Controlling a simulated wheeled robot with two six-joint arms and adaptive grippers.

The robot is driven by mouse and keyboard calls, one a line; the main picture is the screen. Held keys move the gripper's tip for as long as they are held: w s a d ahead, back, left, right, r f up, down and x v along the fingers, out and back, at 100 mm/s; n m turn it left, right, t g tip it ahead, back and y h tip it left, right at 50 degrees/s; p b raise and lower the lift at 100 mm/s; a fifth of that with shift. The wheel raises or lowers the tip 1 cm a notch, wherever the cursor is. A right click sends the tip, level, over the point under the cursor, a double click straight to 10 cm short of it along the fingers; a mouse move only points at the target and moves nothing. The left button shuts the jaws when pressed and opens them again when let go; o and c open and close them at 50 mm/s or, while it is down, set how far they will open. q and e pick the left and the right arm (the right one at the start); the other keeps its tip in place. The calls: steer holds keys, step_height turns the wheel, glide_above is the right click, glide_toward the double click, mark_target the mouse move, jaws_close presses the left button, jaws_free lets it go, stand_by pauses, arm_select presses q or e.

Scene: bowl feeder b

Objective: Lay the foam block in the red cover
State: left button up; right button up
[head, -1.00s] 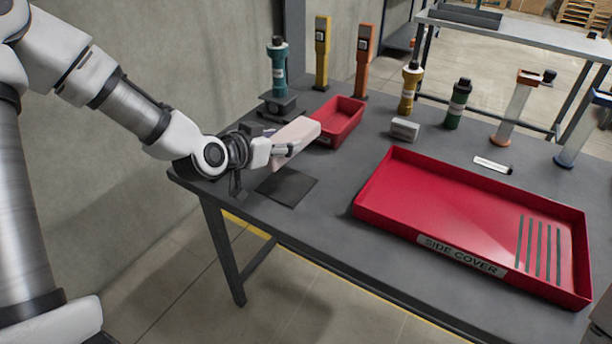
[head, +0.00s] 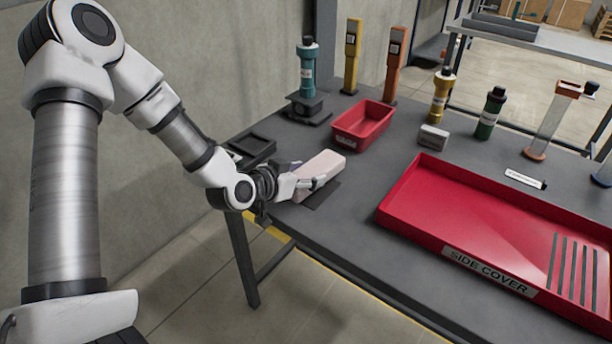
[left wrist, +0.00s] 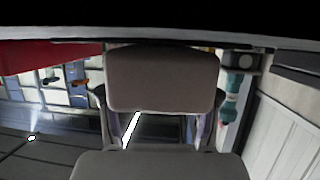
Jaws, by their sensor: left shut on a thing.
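The foam block (head: 320,172) is a pale pink-beige slab. My left gripper (head: 306,184) is shut on it and holds it over the left part of the table, above the dark mat (head: 322,196). In the left wrist view the block (left wrist: 162,80) sits between the two fingers. The red cover (head: 440,213) is a large shallow tray labelled SIDE COVER, with slots at its right end. It lies to the right of the block, apart from it. Its inside is empty where it shows. My right gripper is not in view.
A small red bin (head: 363,125) stands behind the block. A teal bottle (head: 307,70) on a dark stand is at the back left. A grey block (head: 433,137), yellow bottle (head: 441,97) and green bottle (head: 490,114) stand behind the cover. Bare table lies between block and cover.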

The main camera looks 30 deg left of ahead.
arm_select(q)
steer(key=shift+f, duration=0.15)
steer(key=o, duration=0.8)
steer(key=shift+o, duration=0.2)
